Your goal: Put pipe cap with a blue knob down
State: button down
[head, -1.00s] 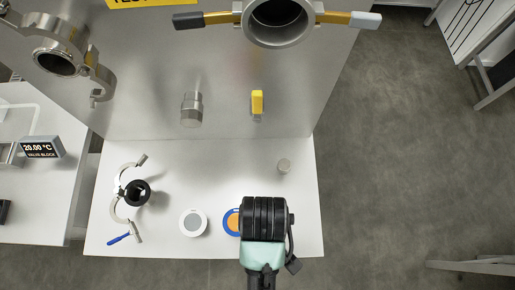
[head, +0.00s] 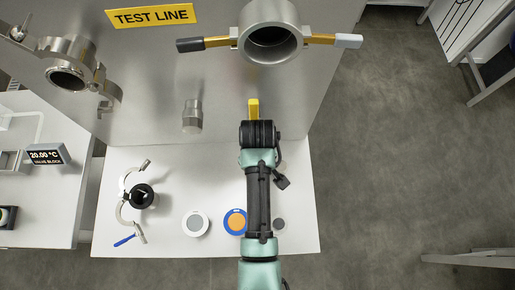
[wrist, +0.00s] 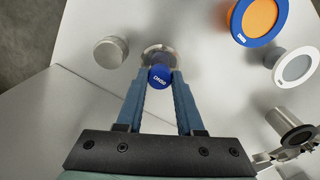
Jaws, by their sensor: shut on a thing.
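The pipe cap (wrist: 152,51) is a round silver metal disc with a blue knob (wrist: 161,77) lettered DN50. In the wrist view the blue fingers of my gripper (wrist: 160,82) are shut on the knob from both sides. The cap's metal disc shows just past the fingertips, over the white tabletop (wrist: 205,50). Whether it touches the top or hangs above it, I cannot tell. In the head view my wrist hides the cap and the fingers; the wrist is over the table's right part, in front of the upright panel.
A short metal cylinder (wrist: 110,52) stands close beside the cap. A blue-orange disc (head: 235,222), a white-grey disc (head: 195,223) and a small grey disc (head: 279,225) lie nearer the front. A yellow handle (head: 253,108) is on the panel.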

notch_tip(320, 180, down, 3)
jog(key=shift+r, duration=0.2)
jog(key=shift+w+f+p, duration=0.2)
jog(key=shift+p, duration=0.2)
jog(key=shift+f, duration=0.25)
jog(key=c, duration=0.5)
grip_release()
jog(key=shift+f, duration=0.15)
jog(key=shift+c, duration=0.2)
notch_tip(320, 180, up, 12)
jog(key=shift+r, duration=0.2)
